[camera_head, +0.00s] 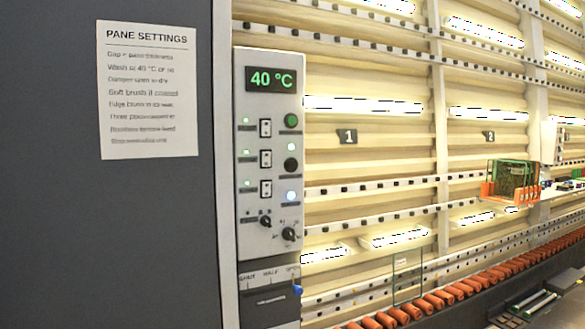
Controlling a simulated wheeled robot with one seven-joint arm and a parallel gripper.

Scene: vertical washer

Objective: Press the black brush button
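A tall white control panel (251,90) stands left of centre, with a green "40 °C" display at its top. A round black button (291,164) sits in its right column, below a round green button (291,120) and above a glowing bluish-white light or button (291,196). The small labels are too blurred to read, so I cannot confirm which is marked brush. The black button is unobstructed. My gripper is not in view.
Several switches (265,158) with green lights fill the panel's left column. Two dark knobs (289,233) and a blue-tipped slider (297,290) are lower. A notice (148,90) hangs on the dark wall at left. Orange rollers (420,305) run along the lower right.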

